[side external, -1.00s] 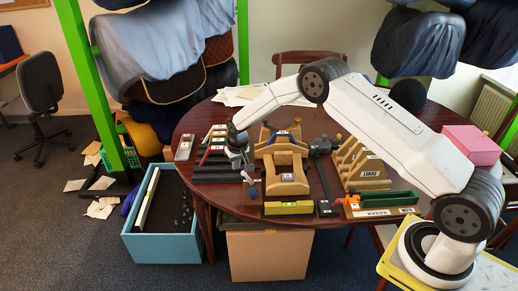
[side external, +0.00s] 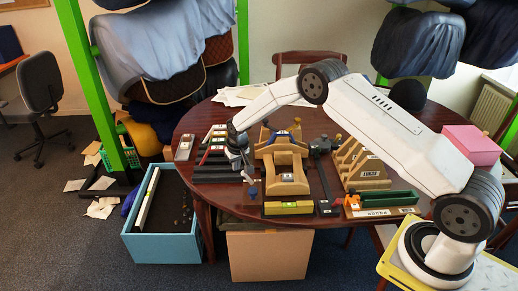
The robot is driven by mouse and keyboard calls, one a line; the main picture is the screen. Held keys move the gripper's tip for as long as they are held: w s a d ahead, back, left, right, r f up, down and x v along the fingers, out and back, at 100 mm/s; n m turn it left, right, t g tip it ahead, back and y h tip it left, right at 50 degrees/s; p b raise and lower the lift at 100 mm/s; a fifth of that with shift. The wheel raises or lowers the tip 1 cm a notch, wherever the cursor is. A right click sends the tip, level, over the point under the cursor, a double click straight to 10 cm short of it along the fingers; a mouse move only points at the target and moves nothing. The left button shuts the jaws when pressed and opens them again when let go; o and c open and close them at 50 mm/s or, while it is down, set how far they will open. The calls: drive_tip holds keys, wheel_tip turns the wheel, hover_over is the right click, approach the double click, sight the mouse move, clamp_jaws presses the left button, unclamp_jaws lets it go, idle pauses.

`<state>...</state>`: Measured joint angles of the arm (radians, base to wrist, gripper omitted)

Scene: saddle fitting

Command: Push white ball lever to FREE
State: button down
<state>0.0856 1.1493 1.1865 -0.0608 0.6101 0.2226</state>
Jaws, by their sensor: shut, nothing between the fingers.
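The wooden saddle fixture (side external: 283,155) stands on the table near its front, with small ball-ended levers around it. A blue ball (side external: 253,191) shows at its front left, and other small blue knobs show at its top. I cannot make out a white ball on any lever; it may be hidden by my gripper or too small to tell. My gripper (side external: 246,174) is shut and empty, pointing down just left of the fixture, close to its left side. Whether its fingertips touch a lever cannot be told.
Dark bars (side external: 211,170) lie left of my gripper. A yellow-green block (side external: 288,208) lies in front of the fixture. A slotted wooden rack (side external: 362,165) and a green tray (side external: 388,198) stand to the right. A blue bin (side external: 160,248) stands on the floor at the left.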

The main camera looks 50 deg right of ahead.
sight(248, 178)
drive_tip(key=shift+f, duration=1.4)
idle(0.7)
drive_tip(key=shift+s+d, duration=0.35)
idle(0.5)
drive_tip(key=shift+s+d+f, duration=0.1)
drive_tip(key=shift+s+d, duration=0.1)
drive_tip(key=shift+s, duration=0.05)
drive_tip(key=shift+s+d+f, duration=0.1)
drive_tip(key=shift+s+d, duration=0.25)
drive_tip(key=shift+s, duration=0.15)
drive_tip(key=shift+s+d, duration=0.15)
drive_tip(key=shift+d, duration=0.05)
drive_tip(key=shift+w+a, duration=0.2)
drive_tip(key=shift+w, duration=0.1)
drive_tip(key=shift+w+a+r, duration=0.2)
drive_tip(key=shift+w+a, duration=0.05)
drive_tip(key=shift+w, duration=0.05)
